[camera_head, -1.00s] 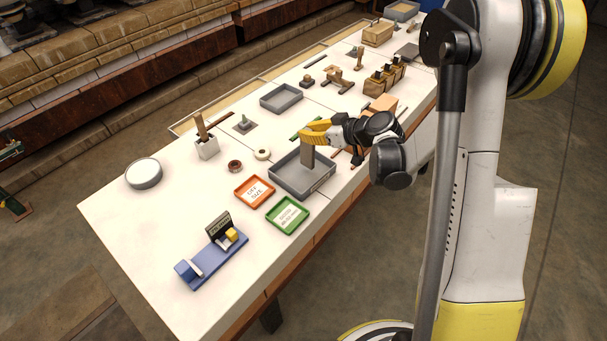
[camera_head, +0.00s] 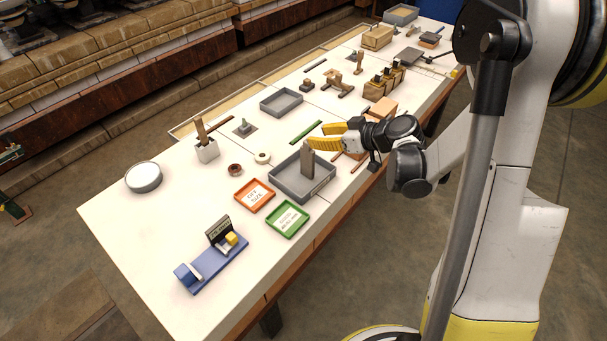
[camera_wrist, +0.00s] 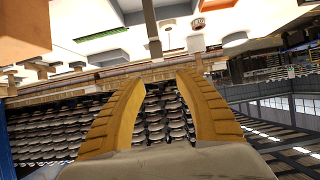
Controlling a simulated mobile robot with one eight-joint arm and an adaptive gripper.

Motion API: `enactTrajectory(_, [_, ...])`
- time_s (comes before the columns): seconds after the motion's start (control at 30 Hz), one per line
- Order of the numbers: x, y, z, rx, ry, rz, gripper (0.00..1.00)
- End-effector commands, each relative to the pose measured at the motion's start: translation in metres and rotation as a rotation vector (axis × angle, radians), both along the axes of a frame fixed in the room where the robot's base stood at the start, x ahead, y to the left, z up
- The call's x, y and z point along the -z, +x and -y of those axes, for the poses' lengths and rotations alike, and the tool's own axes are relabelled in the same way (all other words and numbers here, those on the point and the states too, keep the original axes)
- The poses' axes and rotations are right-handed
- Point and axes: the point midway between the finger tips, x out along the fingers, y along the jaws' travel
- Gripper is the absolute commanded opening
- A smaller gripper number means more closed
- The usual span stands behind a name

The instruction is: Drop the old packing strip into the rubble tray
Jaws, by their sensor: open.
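A grey-brown strip (camera_head: 307,163) stands roughly upright inside a dark grey tray (camera_head: 322,184) in the head view. Its lower end is low in the tray; I cannot tell for sure whether it rests on the floor. The tray has marks on its front side that are too small to read. My gripper (camera_head: 312,143), with yellow fingers, is just above and to the right of the strip's top end. In the wrist view my gripper (camera_wrist: 162,78) has its two fingers apart with nothing between them.
An orange tray (camera_head: 268,207) and a green tray (camera_head: 303,231) lie close to the grey tray. A blue fixture (camera_head: 208,266) is nearer the front. A second grey tray (camera_head: 281,111) stands farther back, and a green strip (camera_head: 306,132) lies behind my gripper.

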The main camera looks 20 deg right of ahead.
Motion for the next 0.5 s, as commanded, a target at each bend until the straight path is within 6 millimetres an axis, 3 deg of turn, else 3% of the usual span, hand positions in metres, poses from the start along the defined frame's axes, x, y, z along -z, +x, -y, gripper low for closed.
enactTrajectory(0.2, [-0.022,-0.033,0.025,0.004,0.0,0.0,0.39])
enactTrajectory(0.5, [-0.033,-0.05,0.036,-0.001,0.0,0.0,0.39])
